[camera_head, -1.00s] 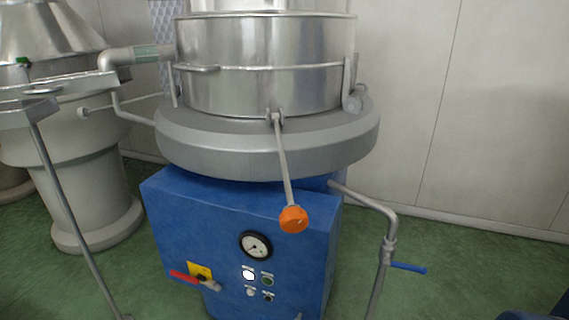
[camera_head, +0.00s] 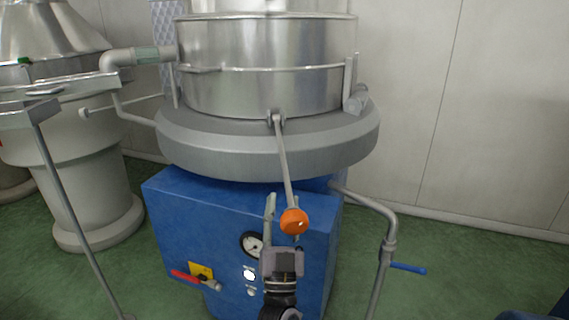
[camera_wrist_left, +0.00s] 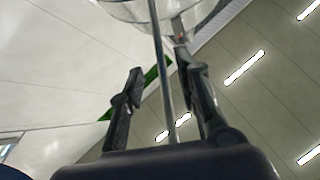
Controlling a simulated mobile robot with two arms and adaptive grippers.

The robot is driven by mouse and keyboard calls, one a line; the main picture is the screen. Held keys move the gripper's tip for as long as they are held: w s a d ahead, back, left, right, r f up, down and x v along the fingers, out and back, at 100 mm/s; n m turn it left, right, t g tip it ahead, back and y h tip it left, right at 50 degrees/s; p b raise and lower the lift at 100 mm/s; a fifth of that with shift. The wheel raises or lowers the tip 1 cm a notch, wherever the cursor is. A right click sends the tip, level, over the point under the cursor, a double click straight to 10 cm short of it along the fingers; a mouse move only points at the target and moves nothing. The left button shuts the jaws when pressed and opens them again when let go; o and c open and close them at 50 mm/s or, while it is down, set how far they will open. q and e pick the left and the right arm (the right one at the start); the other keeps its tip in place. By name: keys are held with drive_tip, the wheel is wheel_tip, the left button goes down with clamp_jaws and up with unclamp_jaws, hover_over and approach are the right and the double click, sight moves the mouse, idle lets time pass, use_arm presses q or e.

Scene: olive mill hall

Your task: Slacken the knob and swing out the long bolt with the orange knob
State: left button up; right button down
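The long bolt (camera_head: 284,160) is a thin grey rod. It slants down and outward from a bracket on the machine's grey ring, with the orange knob (camera_head: 294,222) at its lower end. My left gripper (camera_head: 283,208) has come up from below, in front of the blue cabinet. Its fingers are open, one left of the knob, the other partly hidden behind it. In the left wrist view the rod (camera_wrist_left: 163,70) runs between the two spread fingers of the left gripper (camera_wrist_left: 162,66). Contact cannot be told, and the knob is not visible there. My right gripper is not in view.
The blue cabinet (camera_head: 178,225) carries a gauge, buttons and a red-handled valve (camera_head: 192,279). A pipe with a blue lever (camera_head: 408,268) stands to the right. A grey funnel-shaped vessel (camera_head: 85,170) and a slanting leg stand left. The floor at right is mostly free.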

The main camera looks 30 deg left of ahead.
sight(285, 164)
use_arm(q)
drive_tip(key=p+x, duration=0.2)
drive_tip(key=x, duration=0.7)
drive_tip(key=shift+w+a, duration=0.1)
drive_tip(key=shift+w, duration=0.1)
drive_tip(key=shift+c, duration=0.2)
clamp_jaws()
idle(0.3)
